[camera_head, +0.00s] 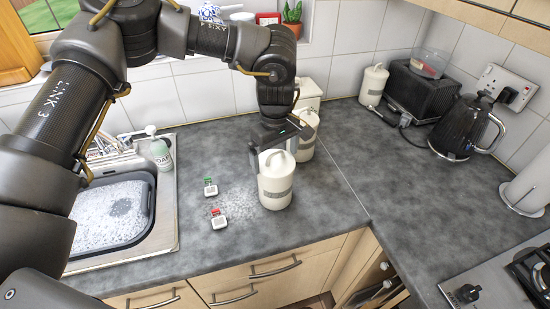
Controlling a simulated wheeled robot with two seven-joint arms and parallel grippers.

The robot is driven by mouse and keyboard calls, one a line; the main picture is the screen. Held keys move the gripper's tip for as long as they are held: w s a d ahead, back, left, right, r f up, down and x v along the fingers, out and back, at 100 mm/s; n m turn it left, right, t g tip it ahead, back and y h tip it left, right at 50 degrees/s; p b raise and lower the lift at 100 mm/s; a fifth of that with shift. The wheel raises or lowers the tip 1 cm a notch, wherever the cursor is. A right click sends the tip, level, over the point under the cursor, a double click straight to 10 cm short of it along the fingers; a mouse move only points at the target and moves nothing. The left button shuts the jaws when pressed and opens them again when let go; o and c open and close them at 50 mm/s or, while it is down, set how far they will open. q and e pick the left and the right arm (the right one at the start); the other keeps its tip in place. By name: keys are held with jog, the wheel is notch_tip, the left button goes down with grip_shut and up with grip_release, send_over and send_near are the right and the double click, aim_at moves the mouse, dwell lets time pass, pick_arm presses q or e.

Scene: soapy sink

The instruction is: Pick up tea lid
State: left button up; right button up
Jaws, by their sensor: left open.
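A cream canister (276,189) stands upright on the grey worktop. Its domed lid (276,158) with a loop handle on top sits on it. The label on its front is too small to read, so I cannot tell which canister is tea. My left gripper (279,146) reaches down from above, open, with its fingers around the top of this lid. I cannot tell whether they touch it. Behind the gripper stands another cream canister (307,140), partly hidden, with a third cream container (309,92) behind that. My right gripper is out of view.
A soapy sink (113,211) is at left. A black kettle (462,127) and toaster (432,92) stand at right. The worktop between is clear.

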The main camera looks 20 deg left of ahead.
pick_arm(q)
jog(key=shift+f, duration=0.55)
jog(key=c, duration=0.7)
jog(key=shift+o, duration=0.2)
jog(key=shift+r, duration=0.1)
